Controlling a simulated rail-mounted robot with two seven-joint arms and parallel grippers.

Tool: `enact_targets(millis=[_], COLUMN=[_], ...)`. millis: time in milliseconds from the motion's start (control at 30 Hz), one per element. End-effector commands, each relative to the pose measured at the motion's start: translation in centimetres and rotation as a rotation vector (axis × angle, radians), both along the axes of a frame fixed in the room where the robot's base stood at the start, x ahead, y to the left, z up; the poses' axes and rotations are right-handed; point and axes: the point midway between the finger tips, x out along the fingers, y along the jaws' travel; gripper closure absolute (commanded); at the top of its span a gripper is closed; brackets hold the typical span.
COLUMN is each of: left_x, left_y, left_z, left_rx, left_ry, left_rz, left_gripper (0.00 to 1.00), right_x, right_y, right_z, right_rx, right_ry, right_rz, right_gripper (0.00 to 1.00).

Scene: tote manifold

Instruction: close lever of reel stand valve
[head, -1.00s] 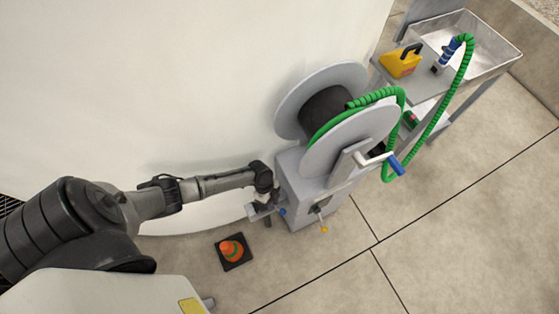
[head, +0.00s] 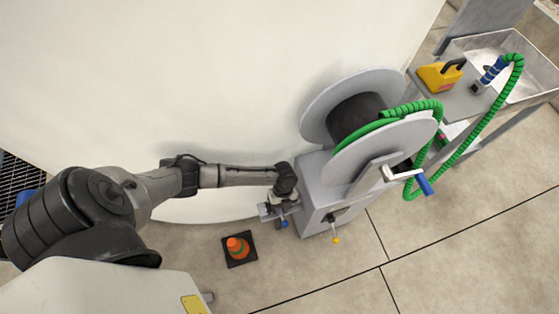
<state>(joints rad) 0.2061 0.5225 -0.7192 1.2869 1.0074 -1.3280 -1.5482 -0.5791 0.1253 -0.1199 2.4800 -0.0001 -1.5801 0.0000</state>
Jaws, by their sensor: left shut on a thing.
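The grey reel stand (head: 312,200) carries a large reel with a green hose wound on it. My left gripper (head: 276,211) is at the left side of the stand, low down, shut on the small valve lever there. A blue part (head: 284,224) of the valve shows just below the fingers. The gripper hides most of the valve and lever, so the lever's angle cannot be read. A thin rod with a yellow tip (head: 336,240) sticks out of the stand's front. My right gripper is not in view.
A crank with a blue handle (head: 425,184) juts from the reel. A sink bench with a yellow case (head: 439,75) is at upper right. A large white curved wall lies behind my arm.

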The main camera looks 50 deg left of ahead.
Motion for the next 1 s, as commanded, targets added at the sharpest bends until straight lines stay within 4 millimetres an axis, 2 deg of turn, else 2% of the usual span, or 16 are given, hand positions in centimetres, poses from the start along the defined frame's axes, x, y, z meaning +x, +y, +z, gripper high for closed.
enact_targets(millis=[400, 433, 700, 1000], left_x=[-0.04, -0.04, -0.02, -0.12], left_y=[-0.04, -0.04, -0.04, 0.15], left_z=[-0.04, -0.04, -0.02, 0.08], left_rx=[0.002, 0.002, 0.002, 0.001], left_ry=[0.0, 0.0, 0.0, 0.001], left_rz=[-0.014, -0.014, -0.012, 0.011], left_gripper=[1.0, 0.83, 0.59, 0.59], right_x=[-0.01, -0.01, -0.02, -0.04], right_y=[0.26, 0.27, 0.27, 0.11], right_z=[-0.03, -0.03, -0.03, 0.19], right_rx=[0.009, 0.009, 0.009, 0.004], right_ry=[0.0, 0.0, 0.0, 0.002], right_rz=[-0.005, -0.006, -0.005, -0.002], right_gripper=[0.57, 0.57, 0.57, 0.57])
